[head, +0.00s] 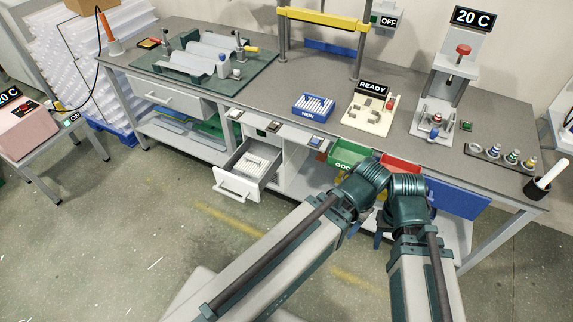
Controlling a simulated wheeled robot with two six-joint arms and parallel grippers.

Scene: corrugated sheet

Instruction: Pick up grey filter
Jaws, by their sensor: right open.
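I cannot tell for certain which thing is the grey filter. Pale grey-white ribbed pieces lie in the open drawer (236,188) under the bench. White ribbed strips stand in a blue tray marked NEW (313,107) on the bench top. Small fittings with coloured parts stand in a dark rack (484,149) at the right. My right gripper (380,238) is low in front of the bench, below the green and red bins. It is open, largely hidden by my arm links, and apart from these things. My left gripper does not show.
The green bin (349,153) and red bin (401,166) hang at the bench front, partly behind my arm. A READY fixture (371,111), a 20 C press (447,82) and a dark mat with corrugated sheets (204,59) occupy the grey bench. The floor at left front is clear.

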